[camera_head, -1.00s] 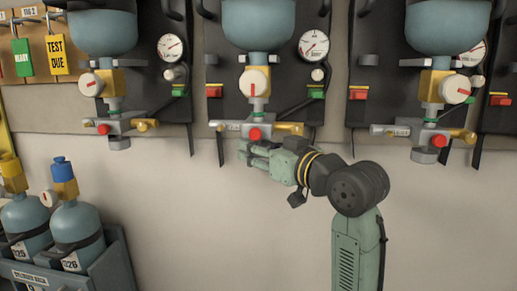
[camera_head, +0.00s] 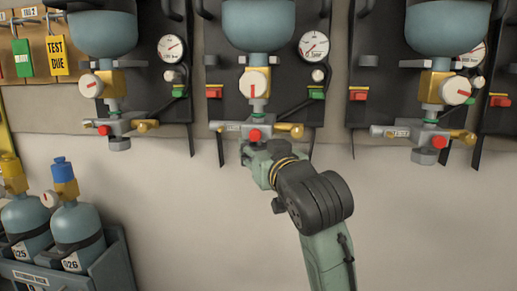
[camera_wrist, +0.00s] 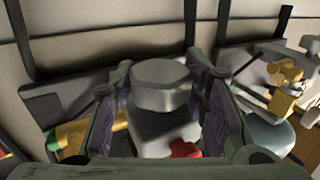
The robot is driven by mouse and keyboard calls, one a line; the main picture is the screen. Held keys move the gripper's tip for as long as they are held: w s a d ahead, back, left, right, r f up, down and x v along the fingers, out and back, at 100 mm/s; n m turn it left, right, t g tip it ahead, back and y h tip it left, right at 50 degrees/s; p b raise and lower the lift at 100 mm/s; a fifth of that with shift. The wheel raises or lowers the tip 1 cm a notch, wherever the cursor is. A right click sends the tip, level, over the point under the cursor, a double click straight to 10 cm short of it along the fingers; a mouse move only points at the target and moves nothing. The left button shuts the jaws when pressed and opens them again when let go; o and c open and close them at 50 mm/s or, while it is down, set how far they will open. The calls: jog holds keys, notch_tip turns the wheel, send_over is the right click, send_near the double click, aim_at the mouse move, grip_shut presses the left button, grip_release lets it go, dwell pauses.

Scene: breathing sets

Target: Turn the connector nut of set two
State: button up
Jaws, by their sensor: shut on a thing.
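The middle breathing set hangs on the wall with a blue cylinder (camera_head: 258,25), a brass block, a white knob (camera_head: 255,84) and a red button (camera_head: 254,135). I cannot read a set number on it. My gripper (camera_head: 247,150) reaches up from below right, under this set's grey lower fitting. In the wrist view, the grey faceted connector nut (camera_wrist: 160,88) sits between both fingers of my gripper (camera_wrist: 164,82), which are shut on it. The red button (camera_wrist: 185,149) shows just beyond the nut. In the head view my gripper hides most of the nut.
Similar sets hang left (camera_head: 119,124) and right (camera_head: 424,133), each with a fitting and hanging straps below. A bin (camera_head: 108,258) with blue cylinders (camera_head: 78,228) stands at lower left. The wall (camera_head: 180,220) below the sets is clear.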

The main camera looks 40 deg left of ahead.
jog(key=m+t+h, duration=0.4)
jog(key=t, duration=0.1)
jog(key=shift+s+a+r+m+h, duration=0.1)
jog(key=shift+s+m+h, duration=0.05)
jog(key=shift+m+h, duration=0.2)
jog(key=m+t+h, duration=0.1)
jog(key=m+h, duration=0.1)
jog(key=h, duration=0.2)
jog(key=m+t+h, duration=0.2)
jog(key=m+h, duration=0.1)
jog(key=h, duration=0.1)
jog(key=m+h, duration=0.3)
jog(key=h, duration=0.1)
jog(key=m+h, duration=0.3)
jog(key=h, duration=0.1)
jog(key=shift+g+p, duration=0.3)
jog(key=shift+m+g+h+p, duration=0.25)
jog(key=shift+m+g+h, duration=0.8)
jog(key=shift+h, duration=0.6)
jog(key=shift+m+g+h+p, duration=0.2)
jog(key=shift+m+g+h, duration=0.55)
jog(key=shift+m+h, duration=0.65)
jog(key=shift+h, duration=0.5)
jog(key=o, duration=1)
jog(key=shift+w, duration=0.2)
jog(key=shift+c, duration=0.2)
jog(key=shift+o, duration=1)
